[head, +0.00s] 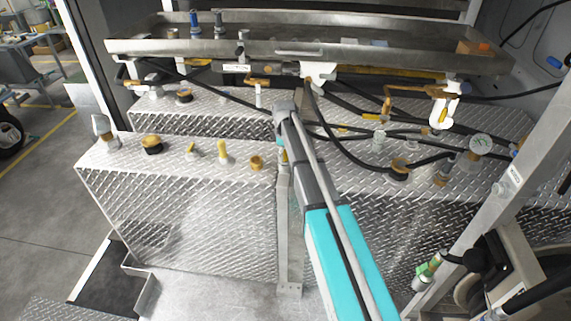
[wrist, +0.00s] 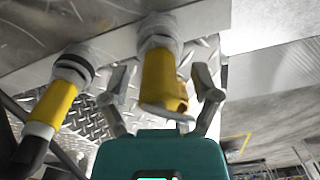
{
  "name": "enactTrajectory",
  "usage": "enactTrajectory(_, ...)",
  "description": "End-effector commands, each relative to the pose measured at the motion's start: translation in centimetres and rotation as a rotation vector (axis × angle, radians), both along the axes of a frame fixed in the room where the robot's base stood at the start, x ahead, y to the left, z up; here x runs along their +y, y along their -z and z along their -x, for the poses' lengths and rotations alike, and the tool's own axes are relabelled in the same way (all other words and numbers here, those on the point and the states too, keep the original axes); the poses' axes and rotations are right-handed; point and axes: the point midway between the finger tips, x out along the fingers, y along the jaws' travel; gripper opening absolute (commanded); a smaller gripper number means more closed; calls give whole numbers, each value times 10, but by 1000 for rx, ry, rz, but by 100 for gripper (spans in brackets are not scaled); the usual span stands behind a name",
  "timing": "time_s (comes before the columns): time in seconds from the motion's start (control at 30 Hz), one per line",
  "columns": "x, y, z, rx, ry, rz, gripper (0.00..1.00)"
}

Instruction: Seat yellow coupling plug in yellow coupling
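In the wrist view, a yellow fitting (wrist: 157,77) with a pale collar hangs from a metal edge, between the two fingers of my gripper (wrist: 160,82). Narrow gaps show on both sides, and its lower end is close above my teal gripper body. A second yellow fitting (wrist: 54,103), with a metal and black collar and a dark lower end, slants down to the left, outside the fingers. I cannot tell which is the plug and which the coupling. In the head view my arm reaches to below the tray, and its fingers are hidden.
The metal tray (head: 290,48) runs across above, with hoses and valves beneath it. Diamond-plate tanks (head: 180,205) with several yellow caps and handles stand left and right.

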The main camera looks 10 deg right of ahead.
Motion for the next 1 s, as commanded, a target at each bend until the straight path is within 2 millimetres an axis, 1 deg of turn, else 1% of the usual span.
enactTrajectory(0.03, 0, 0, 0, 0, 0, 0, 63)
enactTrajectory(0.07, 0, 0, 0, 0, 0, 0, 57)
enactTrajectory(0.1, 0, 0, 0, 0, 0, 0, 50)
enactTrajectory(0.37, 0, 0, 0, 0, 0, 0, 2)
enactTrajectory(0.4, 0, 0, 0, 0, 0, 0, 0)
enactTrajectory(0.77, 0, 0, 0, 0, 0, 0, 0)
enactTrajectory(1.0, 0, -7, 0, 0, -1, 0, 0)
